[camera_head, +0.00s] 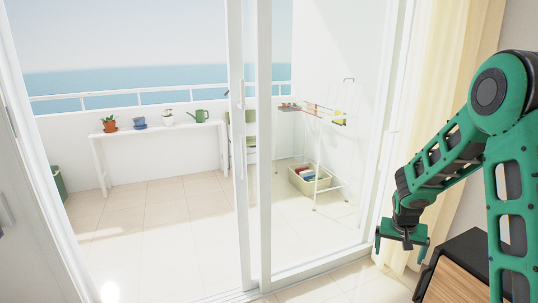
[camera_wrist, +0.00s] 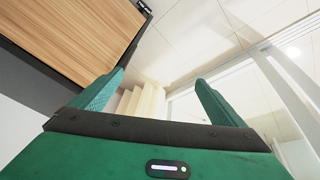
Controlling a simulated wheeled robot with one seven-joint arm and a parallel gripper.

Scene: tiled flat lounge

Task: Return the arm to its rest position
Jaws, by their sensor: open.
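My green arm reaches in from the right edge of the head view, bent at the elbow, with the forearm sloping down to the left. My gripper (camera_head: 401,252) hangs at its end with the fingers pointing down, open and empty.
The cream curtain (camera_head: 450,75) hangs behind my arm. Sliding glass door frames (camera_head: 265,150) stand to the left. Beyond are a white plant table (camera_head: 160,132), a drying rack (camera_head: 318,115) and a laundry basket (camera_head: 309,181).

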